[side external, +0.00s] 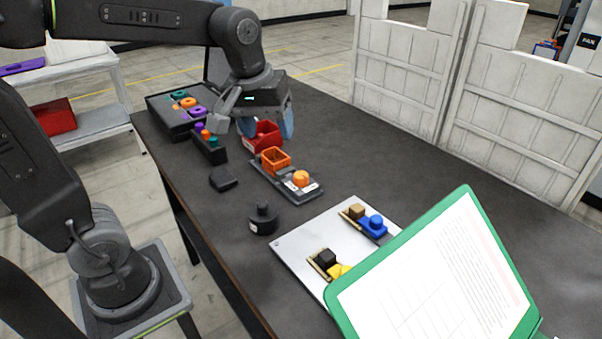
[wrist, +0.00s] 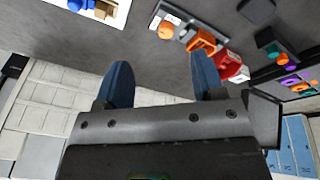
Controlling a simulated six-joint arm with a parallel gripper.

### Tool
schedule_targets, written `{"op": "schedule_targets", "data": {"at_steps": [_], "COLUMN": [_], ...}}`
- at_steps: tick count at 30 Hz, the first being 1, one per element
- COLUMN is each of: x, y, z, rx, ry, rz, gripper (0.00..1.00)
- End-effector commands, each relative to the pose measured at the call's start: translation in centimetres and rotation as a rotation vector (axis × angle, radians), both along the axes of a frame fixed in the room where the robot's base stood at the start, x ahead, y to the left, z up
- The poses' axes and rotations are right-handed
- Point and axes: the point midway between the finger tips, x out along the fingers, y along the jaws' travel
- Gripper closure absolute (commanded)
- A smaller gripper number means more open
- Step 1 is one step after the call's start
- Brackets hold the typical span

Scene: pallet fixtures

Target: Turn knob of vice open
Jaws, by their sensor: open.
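A dark grey fixture (side external: 316,191) on the table carries an orange round knob (side external: 301,178) and an orange open-topped block (side external: 276,159); labels flank the knob. I cannot tell for sure whether this is the vice. In the wrist view, the orange knob (wrist: 165,31) and orange block (wrist: 201,42) lie at the upper middle. My gripper (side external: 266,127) is open and empty, with blue fingertips, above the table near the red bin (side external: 262,137), apart from the knob. In the wrist view, its fingers (wrist: 161,72) stand wide apart.
A silver plate (side external: 292,246) holds a blue knobbed piece (side external: 372,225) and a yellow one (side external: 338,271). A black knobbed cylinder (side external: 263,218) and small black block (side external: 223,178) stand nearby. A green-framed panel (side external: 440,275) covers the front right. The table's right side is clear.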

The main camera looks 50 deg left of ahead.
Motion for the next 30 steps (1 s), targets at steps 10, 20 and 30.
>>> {"op": "schedule_targets", "data": {"at_steps": [10,20,30], "x": [9.8,11.5,11.4], "y": [4.3,5.3,5.2], "z": [-3.8,-6.0,-12.4], "rx": [-0.093,-0.104,-0.102], "ry": [0.196,0.232,0.235], "rz": [0.54,0.658,0.655], "gripper": [0.37,0.37,0.37]}}
